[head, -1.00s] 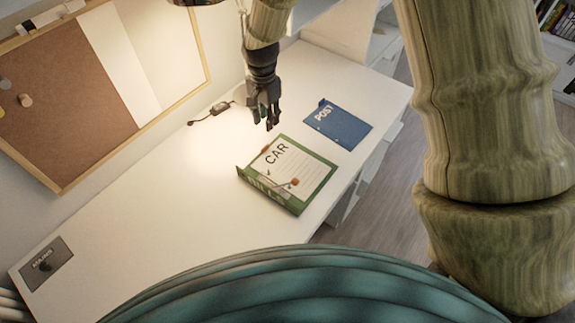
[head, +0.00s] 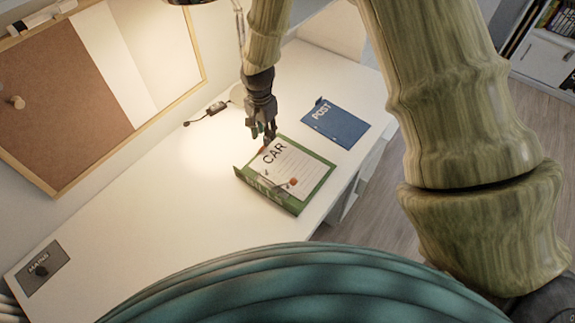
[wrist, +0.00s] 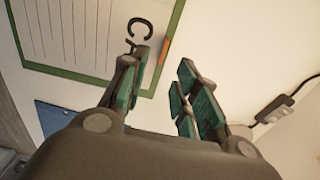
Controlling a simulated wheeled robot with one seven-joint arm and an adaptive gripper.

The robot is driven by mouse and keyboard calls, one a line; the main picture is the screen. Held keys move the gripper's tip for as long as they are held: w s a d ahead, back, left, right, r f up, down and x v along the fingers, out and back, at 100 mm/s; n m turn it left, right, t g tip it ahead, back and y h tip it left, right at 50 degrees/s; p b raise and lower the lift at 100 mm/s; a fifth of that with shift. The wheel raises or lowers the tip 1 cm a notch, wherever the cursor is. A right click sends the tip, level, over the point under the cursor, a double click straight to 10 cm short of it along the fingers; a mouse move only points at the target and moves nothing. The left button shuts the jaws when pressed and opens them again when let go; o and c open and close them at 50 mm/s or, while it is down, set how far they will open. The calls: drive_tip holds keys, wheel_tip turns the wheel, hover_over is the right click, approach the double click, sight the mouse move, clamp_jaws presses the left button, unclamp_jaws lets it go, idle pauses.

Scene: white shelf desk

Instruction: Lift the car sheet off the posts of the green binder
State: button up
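The car sheet (head: 300,168) is white with ruled lines and the word CAR, lying on the open green binder (head: 322,187) on the desk. It also shows in the wrist view (wrist: 75,30), with the green binder edge (wrist: 85,76) around it. A post mechanism with an orange-red knob (head: 292,181) shows near the binder's spine. My gripper (head: 264,136) is just above the binder's far-left corner, by the CAR lettering. In the wrist view its fingers (wrist: 155,85) are apart with nothing between them. An orange tab (wrist: 164,52) lies at the binder edge near one finger.
A blue POST folder (head: 336,124) lies to the right of the binder. A cable with a switch (head: 216,107) lies behind. A grey MAINS plate (head: 42,268) is at the desk's left. A corkboard (head: 60,90) stands on the wall. The desk left of the binder is clear.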

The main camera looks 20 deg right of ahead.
drive_tip(key=shift+f+p, duration=0.7)
drive_tip(key=shift+f, duration=1.65)
clamp_jaws()
